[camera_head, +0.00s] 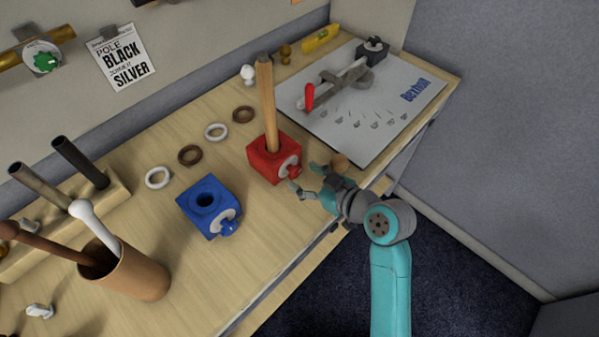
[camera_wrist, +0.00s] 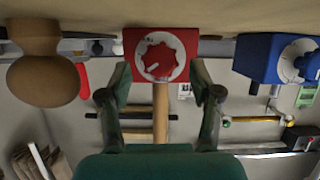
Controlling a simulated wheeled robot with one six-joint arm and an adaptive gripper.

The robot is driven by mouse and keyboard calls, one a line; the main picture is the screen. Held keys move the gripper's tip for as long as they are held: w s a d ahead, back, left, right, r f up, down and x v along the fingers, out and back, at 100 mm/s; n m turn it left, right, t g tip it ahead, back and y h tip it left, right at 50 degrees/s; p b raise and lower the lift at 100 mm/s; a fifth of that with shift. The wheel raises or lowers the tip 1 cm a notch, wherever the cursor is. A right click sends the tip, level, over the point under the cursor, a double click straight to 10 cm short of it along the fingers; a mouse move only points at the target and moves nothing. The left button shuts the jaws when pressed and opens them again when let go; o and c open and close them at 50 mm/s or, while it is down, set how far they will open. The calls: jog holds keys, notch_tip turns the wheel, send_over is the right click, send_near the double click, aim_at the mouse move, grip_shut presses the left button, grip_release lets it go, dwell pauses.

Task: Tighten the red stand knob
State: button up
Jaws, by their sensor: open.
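The red stand (camera_head: 266,165) is a red block on the wooden table, with a wooden pole (camera_head: 266,90) standing upright in it. Its red knob (camera_head: 290,169) sits on a pale round dial on the side facing my gripper. In the wrist view, which looks upside down, the red knob (camera_wrist: 159,60) has a scalloped edge and a white pointer mark, and lies between my fingers ahead of them. My gripper (camera_head: 303,180) is open and empty, just right of the knob. The fingers (camera_wrist: 160,85) are spread to either side of the red stand and appear apart from the knob.
A blue stand (camera_head: 205,203) with a blue knob is left of the red one. Several rings, such as a white one (camera_head: 215,132), lie behind. A small wooden object (camera_head: 339,161) is close to my gripper. A white board (camera_head: 390,115) with a red-handled tool is at right.

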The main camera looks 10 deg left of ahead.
jog(key=shift+x, duration=1.3)
jog(key=shift+c, duration=0.2)
jog(key=c, duration=1.1)
jog(key=m+g+y, duration=0.1)
jog(key=m, duration=0.2)
jog(key=shift+w+d+g, duration=0.1)
jog(key=shift+g, duration=0.2)
jog(key=m+g+y, duration=0.1)
jog(key=m, duration=0.2)
jog(key=shift+f+y, duration=0.1)
jog(key=shift+y, duration=0.3)
